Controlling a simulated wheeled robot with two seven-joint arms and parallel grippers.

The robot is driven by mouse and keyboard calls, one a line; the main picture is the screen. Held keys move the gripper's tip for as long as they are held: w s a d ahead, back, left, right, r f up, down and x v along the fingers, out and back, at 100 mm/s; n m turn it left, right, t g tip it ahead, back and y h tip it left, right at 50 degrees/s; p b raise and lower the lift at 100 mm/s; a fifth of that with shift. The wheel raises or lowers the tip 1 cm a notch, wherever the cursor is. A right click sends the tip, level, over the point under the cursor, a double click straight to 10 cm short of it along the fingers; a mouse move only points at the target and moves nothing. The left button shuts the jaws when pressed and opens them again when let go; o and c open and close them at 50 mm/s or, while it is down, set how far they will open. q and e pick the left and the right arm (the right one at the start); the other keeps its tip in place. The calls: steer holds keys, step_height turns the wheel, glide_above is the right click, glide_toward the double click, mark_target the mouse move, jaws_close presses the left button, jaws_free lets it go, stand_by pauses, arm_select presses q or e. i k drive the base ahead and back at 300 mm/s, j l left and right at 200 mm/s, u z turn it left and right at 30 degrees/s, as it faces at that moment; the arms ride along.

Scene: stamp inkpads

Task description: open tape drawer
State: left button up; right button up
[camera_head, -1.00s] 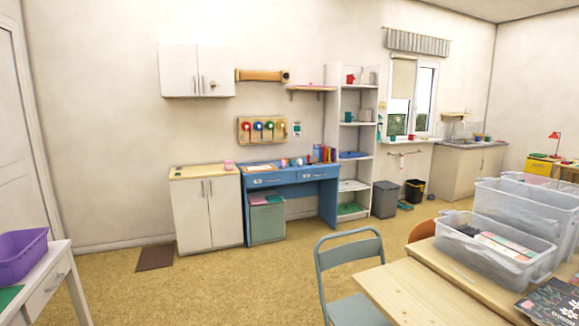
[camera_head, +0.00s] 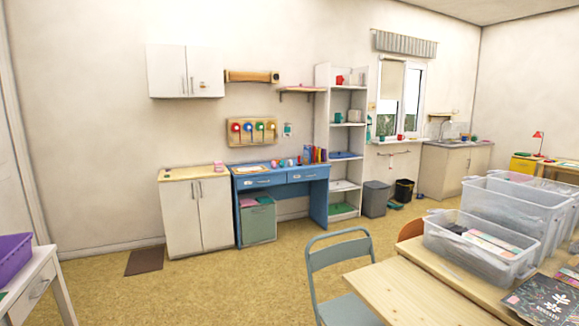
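A blue desk (camera_head: 282,187) stands against the back wall. It has two shut drawers side by side under its top, a left drawer (camera_head: 261,181) and a right drawer (camera_head: 308,174). I cannot tell which one is the tape drawer. A white desk at the lower left also has a shut drawer (camera_head: 37,287) with a handle. Neither of my grippers shows in the head view.
A grey-blue chair (camera_head: 340,262) and a wooden table (camera_head: 400,292) with clear plastic bins (camera_head: 480,245) stand at the front right. A brown mat (camera_head: 145,261) lies by the white cabinet (camera_head: 197,215). The floor (camera_head: 215,290) before the blue desk is open.

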mark_target(269, 180)
steer(key=i+j+u, duration=0.3)
steer(key=i, duration=0.4)
steer(key=i+u, duration=0.3)
steer(key=i, duration=0.4)
steer(key=i+z, duration=0.1)
steer(key=i, duration=0.45)
steer(key=i+z, duration=0.1)
steer(key=i, duration=0.45)
steer(key=i+j+z, duration=0.1)
steer(key=i, duration=0.4)
steer(key=i+j+z, duration=0.1)
steer(key=i, duration=0.45)
steer(key=i+j+z, duration=0.1)
steer(key=i, duration=0.45)
steer(key=j, duration=0.1)
